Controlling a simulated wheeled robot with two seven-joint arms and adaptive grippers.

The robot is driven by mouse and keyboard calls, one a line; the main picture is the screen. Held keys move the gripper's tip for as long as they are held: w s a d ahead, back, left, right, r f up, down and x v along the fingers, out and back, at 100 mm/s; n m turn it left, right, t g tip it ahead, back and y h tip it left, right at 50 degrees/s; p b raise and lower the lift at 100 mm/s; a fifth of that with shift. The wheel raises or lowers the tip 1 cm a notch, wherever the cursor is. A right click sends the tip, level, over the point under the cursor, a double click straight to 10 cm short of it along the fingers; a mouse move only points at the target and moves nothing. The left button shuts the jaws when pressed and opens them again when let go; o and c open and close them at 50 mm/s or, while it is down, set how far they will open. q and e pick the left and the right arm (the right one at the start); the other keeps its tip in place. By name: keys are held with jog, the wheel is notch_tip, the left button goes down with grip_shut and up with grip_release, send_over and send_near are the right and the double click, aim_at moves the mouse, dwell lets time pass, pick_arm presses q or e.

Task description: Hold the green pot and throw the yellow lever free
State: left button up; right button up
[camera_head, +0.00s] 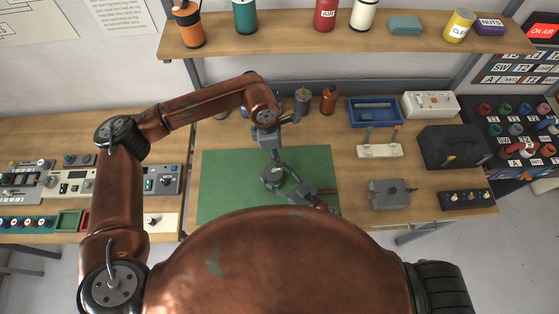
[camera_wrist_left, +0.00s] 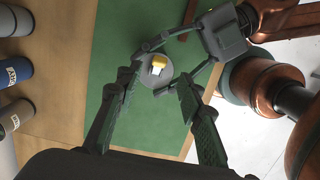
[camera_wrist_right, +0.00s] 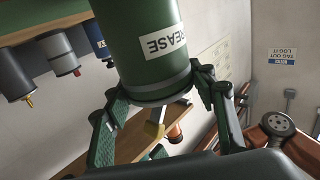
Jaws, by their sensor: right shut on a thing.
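The green pot (camera_wrist_right: 155,50), labelled GREASE, is between the fingers of my right gripper (camera_wrist_right: 150,92) in the right wrist view. That gripper is shut on it near its grey rim. The left wrist view shows the pot's round grey end (camera_wrist_left: 150,78) with the yellow lever (camera_wrist_left: 159,63) standing on it. In the head view the pot (camera_head: 272,177) is small above the green mat, and its lever cannot be made out. My left gripper (camera_wrist_left: 156,82) is open, its fingers spread on either side of the pot's end, apparently not touching the lever.
A green mat (camera_head: 225,185) covers the middle of the wooden bench. A blue tray (camera_head: 375,124), a lever block (camera_head: 380,151) and a dark box (camera_head: 455,157) stand to the right. Bottles, including a red one (camera_head: 325,14), line the shelf above. Control panels (camera_head: 75,182) lie left.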

pick_arm(q)
jog(key=shift+a+r, duration=0.2)
jog(key=shift+r, duration=1.25)
pick_arm(e)
jog(key=o, duration=1.6)
